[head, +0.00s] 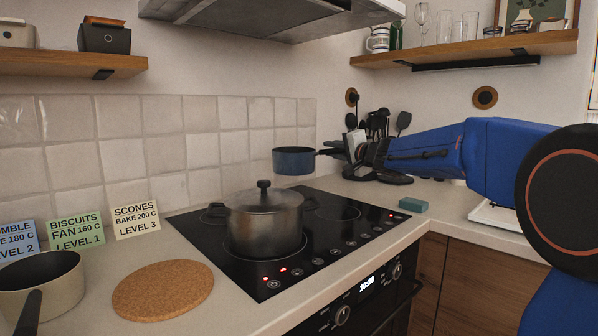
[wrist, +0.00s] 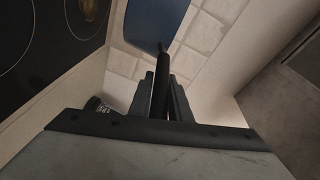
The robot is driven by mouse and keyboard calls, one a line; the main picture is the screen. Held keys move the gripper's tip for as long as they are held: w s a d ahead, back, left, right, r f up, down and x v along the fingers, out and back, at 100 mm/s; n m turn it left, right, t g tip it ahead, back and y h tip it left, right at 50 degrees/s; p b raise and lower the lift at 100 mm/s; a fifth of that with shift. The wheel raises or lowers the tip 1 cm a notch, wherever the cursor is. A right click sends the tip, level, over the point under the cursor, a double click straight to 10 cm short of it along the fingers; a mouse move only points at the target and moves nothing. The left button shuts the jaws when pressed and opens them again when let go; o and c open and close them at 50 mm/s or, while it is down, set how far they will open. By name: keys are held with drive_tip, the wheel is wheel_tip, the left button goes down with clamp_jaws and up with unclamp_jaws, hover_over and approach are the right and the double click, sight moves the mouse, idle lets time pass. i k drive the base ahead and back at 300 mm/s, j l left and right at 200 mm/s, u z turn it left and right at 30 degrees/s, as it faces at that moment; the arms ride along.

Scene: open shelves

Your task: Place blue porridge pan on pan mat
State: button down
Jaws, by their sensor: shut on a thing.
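The blue porridge pan (head: 294,161) is held level in the air above the back of the hob in the head view. Its dark handle points right into my gripper (head: 350,150). In the wrist view my gripper (wrist: 164,95) is shut on the black handle, and part of the blue pan (wrist: 153,24) shows at the top. The pan mat, a round cork disc (head: 162,290), lies bare on the counter at the front left of the hob.
A lidded steel pot (head: 264,222) stands on the black hob (head: 330,243), between the held pan and the mat. A cream pan (head: 42,285) sits left of the mat. Recipe cards (head: 136,221) lean along the tiled wall. A range hood (head: 270,15) and shelves hang above.

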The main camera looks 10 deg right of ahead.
sight(194, 297)
drive_tip(key=k+j+u, duration=0.1)
drive_tip(key=k+j, duration=0.2)
drive_tip(key=k+j+u, duration=0.15)
drive_tip(key=k+j, duration=0.15)
drive_tip(key=j, duration=0.2)
drive_tip(key=k+j+z, duration=0.25)
drive_tip(key=k+j, duration=0.5)
drive_tip(key=k, duration=0.05)
